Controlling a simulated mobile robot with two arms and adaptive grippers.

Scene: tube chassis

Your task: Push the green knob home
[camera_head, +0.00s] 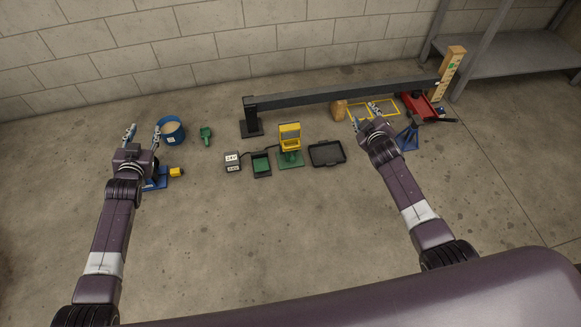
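No green knob shows clearly. A small green spot (453,66) sits on the upright wooden post at the back right; it is too small to tell whether it is a knob. A small green object (206,134) with a short stem stands on the floor right of the blue bucket. My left gripper (143,135) is open and empty, its fingers spread just left of the bucket. My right gripper (365,116) is open, its fingers over the yellow floor frames, well short of the wooden post.
A long dark beam (345,93) runs along the back. A yellow device (290,139), a black tray (327,153), a green-lined tray (262,165) and a grey box (232,160) stand mid-floor. The blue bucket (171,138) is left, a red item (418,106) right. The near floor is clear.

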